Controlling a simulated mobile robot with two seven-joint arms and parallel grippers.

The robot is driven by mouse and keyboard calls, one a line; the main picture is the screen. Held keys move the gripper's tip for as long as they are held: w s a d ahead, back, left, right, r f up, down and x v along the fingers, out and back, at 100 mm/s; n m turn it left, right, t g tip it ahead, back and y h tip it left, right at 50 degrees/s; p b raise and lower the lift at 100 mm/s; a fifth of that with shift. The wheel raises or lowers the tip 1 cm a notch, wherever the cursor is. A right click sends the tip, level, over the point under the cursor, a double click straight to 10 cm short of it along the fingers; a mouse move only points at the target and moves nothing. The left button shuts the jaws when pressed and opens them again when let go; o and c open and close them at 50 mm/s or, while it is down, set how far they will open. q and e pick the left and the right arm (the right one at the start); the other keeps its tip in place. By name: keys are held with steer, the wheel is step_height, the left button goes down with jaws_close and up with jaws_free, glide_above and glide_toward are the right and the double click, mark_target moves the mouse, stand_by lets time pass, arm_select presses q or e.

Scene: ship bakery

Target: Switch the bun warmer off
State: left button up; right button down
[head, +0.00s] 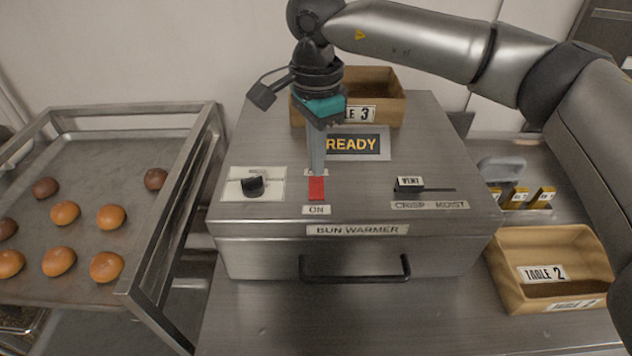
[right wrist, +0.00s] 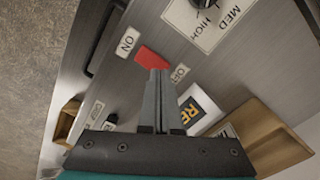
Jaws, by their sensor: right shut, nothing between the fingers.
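The bun warmer (head: 262,240) is a grey metal box with a black front handle (head: 355,278). On its sloped top sits a red switch (head: 316,190) between an ON label (head: 316,210) below it and another label above it, partly hidden. The READY panel (head: 362,143) is behind the switch and shows orange letters. My right gripper (head: 317,172) points down with its fingers shut and empty, its tips at the upper end of the red switch. The right wrist view shows the shut fingertips (right wrist: 157,72) right by the red switch (right wrist: 151,58); contact is unclear. My left gripper is out of view.
A black knob (head: 252,186) is left of the switch, and a vent slider (head: 410,187) is right. A TABLE 3 box (head: 388,84) stands behind my gripper. A TABLE 2 box (head: 550,250) stands at right. A tray (head: 120,142) of several buns is at left.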

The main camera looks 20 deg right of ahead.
mark_target(317, 180)
steer(key=shift+f+b, duration=0.85)
steer(key=shift+f, duration=0.2)
stand_by(0.6)
steer(key=shift+r+p, duration=2.15)
steer(key=shift+r, duration=1.45)
steer(key=shift+f, duration=0.1)
